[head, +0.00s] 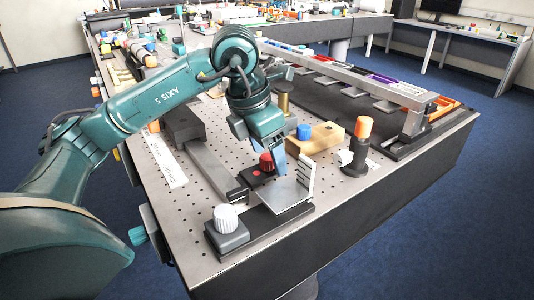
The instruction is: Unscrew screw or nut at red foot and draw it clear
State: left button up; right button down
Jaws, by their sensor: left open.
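A red knurled knob (266,161) sits on a dark foot block (258,177) on the perforated table, near its right front part. I take this as the red foot; no separate small screw or nut can be made out there. My left gripper (277,163) reaches down from above, right beside the red knob on its right side. It is open, and nothing shows held in it. Its blue-grey finger stands close to the knob; whether they touch cannot be told. My right gripper is not in view.
A white knob (226,217) on a grey block stands at the front corner. A bent metal plate (287,195) stands just in front of the red foot. A wooden block (318,139), a blue cap (304,132) and an orange-topped post (359,147) stand to the right.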

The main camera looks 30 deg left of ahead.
pick_arm(q)
jog(key=shift+m+h, duration=0.3)
jog(key=shift+m, duration=0.8)
jog(key=shift+m+g, duration=0.3)
jog(key=shift+m, duration=0.8)
jog(key=m+g+h, duration=0.1)
jog(key=m, duration=0.3)
jog(key=shift+c, duration=0.6)
